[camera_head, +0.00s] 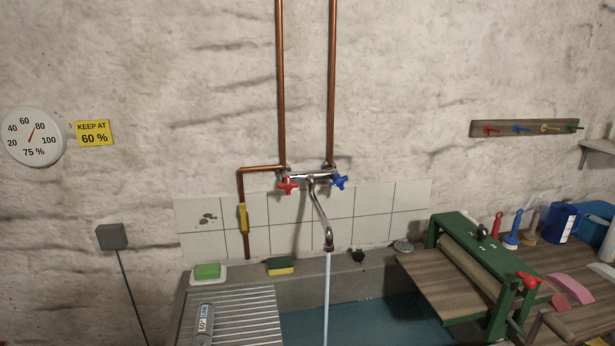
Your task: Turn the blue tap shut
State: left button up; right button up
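The blue tap (340,181) is a star-shaped handle on the right end of a chrome wall mixer. A red tap (287,187) sits on the left end. The curved spout (322,218) hangs between them, and a stream of water (327,295) runs from it into the sink (300,327). Copper pipes come down the wall to the mixer. Neither of my grippers shows in the head view.
A green press (452,222) with a red handle stands on the wooden bench at the right. A soap (207,271) and a sponge (280,266) lie on the sink's back ledge. A ribbed drainer (245,312) is at the left. The wall before the taps is unobstructed.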

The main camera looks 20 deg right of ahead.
aim_at(338, 181)
jog(key=l+z, duration=0.1)
jog(key=l, duration=0.35)
jog(key=i+l+z, duration=0.1)
jog(key=l, duration=0.4)
jog(key=i+l+z, duration=0.1)
jog(key=l, duration=0.35)
